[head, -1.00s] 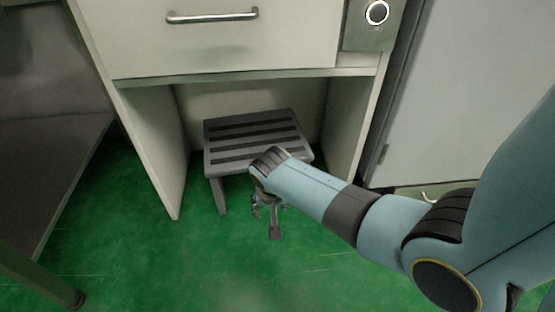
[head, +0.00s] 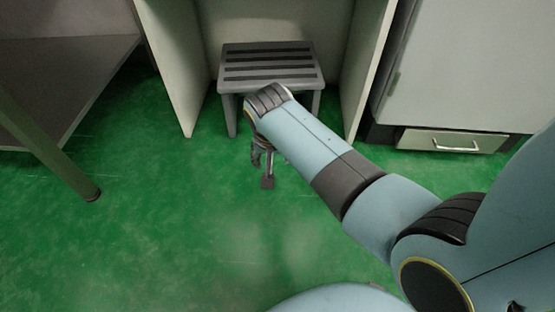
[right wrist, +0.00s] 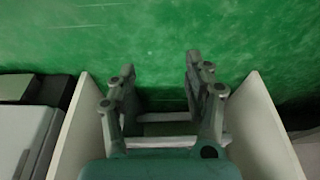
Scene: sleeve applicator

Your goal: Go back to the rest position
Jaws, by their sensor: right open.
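My right gripper (head: 264,168) hangs at the end of my blue right arm in the head view, in front of the grey step stool and above the green floor. Its far finger is partly hidden behind the wrist. In the right wrist view its two fingers (right wrist: 158,80) stand apart with nothing between them, over green floor. My left gripper is not in the head view.
A grey step stool (head: 268,62) stands in the opening of a cream cabinet (head: 172,70). A pale cabinet with a low drawer (head: 447,141) is at right. A table leg (head: 50,150) stands at left. The green floor (head: 150,230) in front is clear.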

